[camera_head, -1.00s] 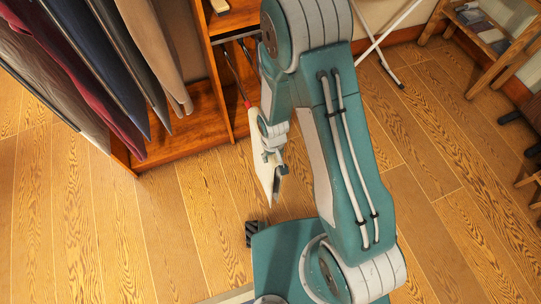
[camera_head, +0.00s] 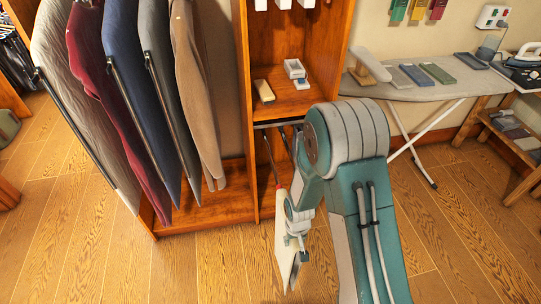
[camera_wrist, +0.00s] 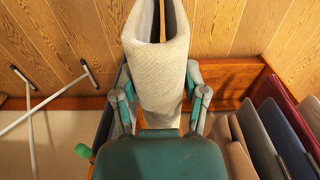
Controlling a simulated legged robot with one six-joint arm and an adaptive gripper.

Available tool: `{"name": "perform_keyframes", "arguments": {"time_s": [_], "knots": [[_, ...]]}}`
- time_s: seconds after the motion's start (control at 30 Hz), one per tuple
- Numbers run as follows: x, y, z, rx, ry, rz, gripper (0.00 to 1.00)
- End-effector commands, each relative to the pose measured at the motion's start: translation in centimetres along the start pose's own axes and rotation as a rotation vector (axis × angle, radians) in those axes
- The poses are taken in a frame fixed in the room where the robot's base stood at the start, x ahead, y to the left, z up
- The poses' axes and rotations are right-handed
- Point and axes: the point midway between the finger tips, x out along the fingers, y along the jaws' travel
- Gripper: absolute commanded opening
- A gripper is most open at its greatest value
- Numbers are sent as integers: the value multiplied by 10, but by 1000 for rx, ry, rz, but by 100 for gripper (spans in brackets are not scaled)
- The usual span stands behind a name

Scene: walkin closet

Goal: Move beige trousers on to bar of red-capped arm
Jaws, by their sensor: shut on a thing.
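The beige trousers (camera_head: 284,245) hang folded and pale at my gripper (camera_head: 300,224), below the front of the open cabinet. In the wrist view the trousers (camera_wrist: 162,52) fill the space between the two fingers of my gripper (camera_wrist: 163,98), which is shut on them. A red cap (camera_head: 278,186) shows at the end of a dark arm (camera_head: 269,160) that slopes down from under the cabinet shelf, just above the trousers. How far apart the cap and the trousers are I cannot tell. A green cap (camera_wrist: 84,151) shows at lower left in the wrist view. My arm hides part of the cabinet.
An ironing board (camera_head: 440,90) with crossed legs stands at the right. The wooden floor (camera_head: 215,265) in front is clear.

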Motion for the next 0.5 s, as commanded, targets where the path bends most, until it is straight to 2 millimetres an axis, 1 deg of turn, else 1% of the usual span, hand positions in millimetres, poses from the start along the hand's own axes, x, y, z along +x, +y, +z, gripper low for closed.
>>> {"name": "perform_keyframes", "arguments": {"time_s": [0.5], "knots": [[-1,4,-29,3,3,-1,0]]}}
